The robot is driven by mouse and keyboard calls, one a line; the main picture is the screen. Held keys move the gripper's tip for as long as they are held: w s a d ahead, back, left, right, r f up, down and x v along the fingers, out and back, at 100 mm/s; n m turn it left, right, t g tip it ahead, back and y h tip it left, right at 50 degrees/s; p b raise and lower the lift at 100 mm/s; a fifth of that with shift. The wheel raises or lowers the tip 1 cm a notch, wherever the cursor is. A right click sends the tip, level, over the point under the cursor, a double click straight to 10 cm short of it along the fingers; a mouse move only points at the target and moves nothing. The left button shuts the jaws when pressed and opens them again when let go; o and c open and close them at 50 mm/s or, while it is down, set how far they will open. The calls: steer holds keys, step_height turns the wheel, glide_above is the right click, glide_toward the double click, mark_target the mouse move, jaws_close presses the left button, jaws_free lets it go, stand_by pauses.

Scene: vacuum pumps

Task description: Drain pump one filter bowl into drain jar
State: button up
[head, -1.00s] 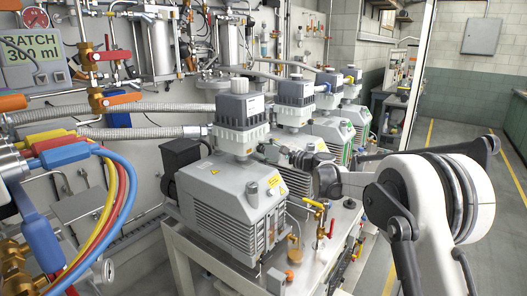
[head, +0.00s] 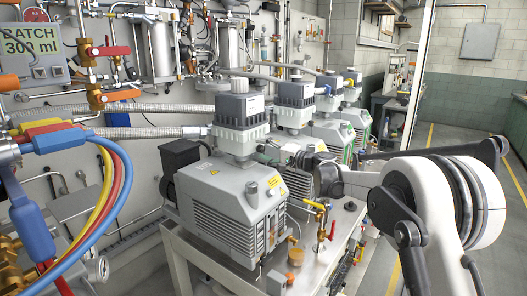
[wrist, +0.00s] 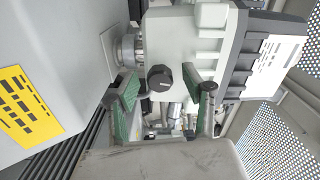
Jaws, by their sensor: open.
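Several vacuum pumps stand in a row in the head view. The nearest grey pump (head: 235,195) carries a ribbed whitish filter housing (head: 240,138) with a dark grey cap. Its front has small drain fittings with a yellow-handled valve (head: 316,205) and an amber vessel (head: 295,257). I cannot tell which is the filter bowl or the drain jar. In the wrist view, my gripper (wrist: 164,95) is open, its green-padded fingers apart. A dark round knob (wrist: 160,78) on a pale housing (wrist: 185,45) shows between the fingers. I see no contact, and nothing is held.
Brass fittings and blue, yellow and red hoses (head: 118,190) fill the left foreground. A corrugated metal hose (head: 150,132) runs to the nearest pump. A panel of pipes and valves stands behind. A batch display (head: 35,45) reads 300 ml. Floor is clear at right.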

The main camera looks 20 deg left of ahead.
steer(key=shift+d, duration=0.15)
steer(key=shift+v, duration=0.85)
steer(key=shift+d, duration=0.1)
steer(key=b+v, duration=0.2)
steer(key=v, duration=0.3)
steer(key=shift+s+d, duration=0.1)
steer(key=shift+d, duration=0.3)
